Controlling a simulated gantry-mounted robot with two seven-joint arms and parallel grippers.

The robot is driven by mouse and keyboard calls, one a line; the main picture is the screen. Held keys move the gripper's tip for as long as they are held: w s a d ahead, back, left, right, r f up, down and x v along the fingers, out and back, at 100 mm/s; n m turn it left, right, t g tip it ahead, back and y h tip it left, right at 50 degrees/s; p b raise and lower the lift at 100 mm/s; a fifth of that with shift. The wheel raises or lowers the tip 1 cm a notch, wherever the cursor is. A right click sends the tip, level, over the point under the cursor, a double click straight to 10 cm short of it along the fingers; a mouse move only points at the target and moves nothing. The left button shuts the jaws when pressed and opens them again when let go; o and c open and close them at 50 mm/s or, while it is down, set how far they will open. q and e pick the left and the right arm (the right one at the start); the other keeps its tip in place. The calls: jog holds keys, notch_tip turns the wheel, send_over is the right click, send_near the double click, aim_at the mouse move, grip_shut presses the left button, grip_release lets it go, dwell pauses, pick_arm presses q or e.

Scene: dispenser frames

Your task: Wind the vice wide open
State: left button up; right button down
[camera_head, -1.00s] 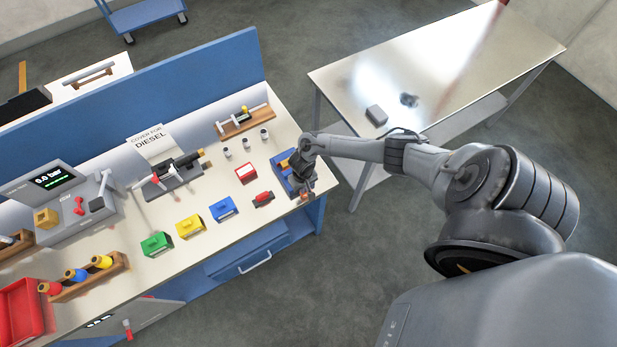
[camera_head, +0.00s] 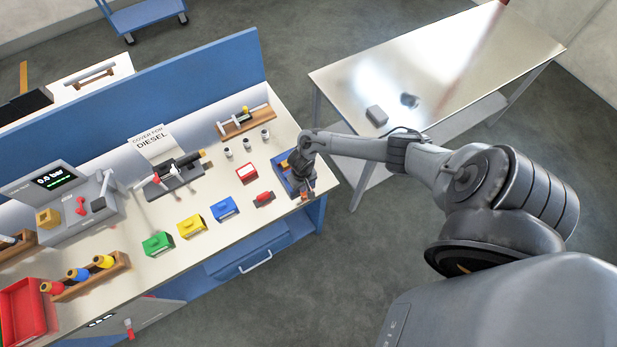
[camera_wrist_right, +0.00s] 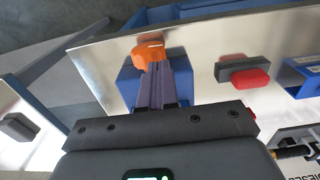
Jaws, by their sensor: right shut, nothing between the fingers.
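The blue vice (camera_head: 283,178) stands at the right end of the workbench, partly hidden by my right wrist. In the right wrist view, the blue body of the vice (camera_wrist_right: 183,76) lies below and around the fingers. An orange part (camera_wrist_right: 150,50) shows at the fingertips; whether they touch it I cannot tell. My right gripper (camera_head: 303,185) points down over the vice, its fingers together with nothing between them; it also shows in the right wrist view (camera_wrist_right: 154,72). How far apart the vice jaws are is hidden. My left gripper is out of view.
A red piece on a dark block (camera_head: 264,198) lies just left of the vice. Blue (camera_head: 224,208), yellow (camera_head: 191,227) and green (camera_head: 157,243) boxes line the front. Small cups (camera_head: 247,144) stand behind. A metal table (camera_head: 440,65) stands apart to the right.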

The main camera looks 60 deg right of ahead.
jog(key=shift+s+d, duration=0.1)
jog(key=shift+d, duration=0.05)
jog(key=shift+s+d, duration=0.3)
jog(key=shift+d, duration=0.2)
jog(key=shift+s+d, duration=0.3)
jog(key=shift+d, duration=0.2)
jog(key=shift+f+b, duration=0.6)
jog(key=shift+f, duration=0.3)
jog(key=shift+w+a+p, duration=0.2)
jog(key=shift+a+p, duration=0.1)
dwell(0.6)
jog(key=shift+a+f, duration=0.2)
dwell(1.1)
jog(key=shift+w+a, duration=0.3)
jog(key=shift+a, duration=0.1)
jog(key=shift+w+a+r, duration=0.1)
jog(key=shift+w+a, duration=0.1)
jog(key=shift+a, duration=0.1)
dwell(1.0)
jog(key=shift+r, duration=0.1)
jog(key=shift+r+p, duration=0.3)
jog(key=shift+r, duration=0.65)
